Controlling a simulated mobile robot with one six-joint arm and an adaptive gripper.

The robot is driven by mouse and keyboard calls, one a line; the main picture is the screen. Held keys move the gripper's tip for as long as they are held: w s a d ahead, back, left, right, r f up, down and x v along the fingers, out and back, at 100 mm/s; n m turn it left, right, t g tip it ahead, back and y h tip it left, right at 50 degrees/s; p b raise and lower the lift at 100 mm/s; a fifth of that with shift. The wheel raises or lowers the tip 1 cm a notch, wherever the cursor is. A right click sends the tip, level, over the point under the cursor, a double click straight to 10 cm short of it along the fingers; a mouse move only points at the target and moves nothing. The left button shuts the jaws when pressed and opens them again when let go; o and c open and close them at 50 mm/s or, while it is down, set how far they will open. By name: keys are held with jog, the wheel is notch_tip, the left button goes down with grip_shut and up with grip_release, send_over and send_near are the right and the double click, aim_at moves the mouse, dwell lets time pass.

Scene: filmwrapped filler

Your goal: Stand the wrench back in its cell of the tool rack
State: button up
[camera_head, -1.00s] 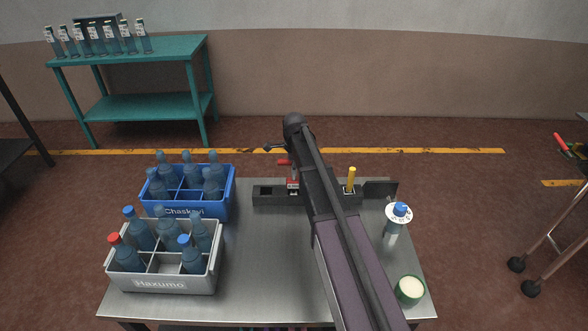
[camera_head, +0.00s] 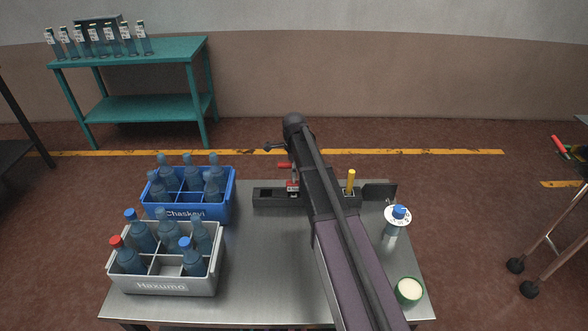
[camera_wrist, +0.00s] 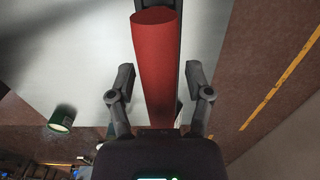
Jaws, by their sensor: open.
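A thick red handle (camera_wrist: 156,55), which looks like the wrench's, runs up the middle of the wrist view. My gripper (camera_wrist: 160,78) is open, with one finger on each side of the handle and a visible gap on both sides. The lower end of the handle is hidden behind the gripper body. In the head view the dark tool rack (camera_head: 270,197) lies along the table's far side. A small red piece (camera_head: 285,165) shows just above it, left of my arm. My arm hides part of the rack, and the wrench's seating cannot be made out.
A yellow-handled tool (camera_head: 350,181) stands in the rack's right part. A blue crate (camera_head: 187,210) and a grey crate (camera_head: 160,286) of bottles fill the table's left. A blue-capped bottle (camera_head: 392,229) and green jar (camera_head: 409,291) stand at right. The table's middle is clear.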

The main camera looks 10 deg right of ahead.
jog(key=shift+r+p, duration=5)
jog(key=shift+r, duration=0.3)
jog(key=shift+s+n, duration=0.4)
jog(key=shift+s, duration=0.3)
jog(key=s+r+n+p, duration=0.1)
jog(key=s+n, duration=1.8)
jog(key=s, duration=0.6)
jog(key=shift+a+r, duration=0.2)
jog(key=shift+w, duration=0.1)
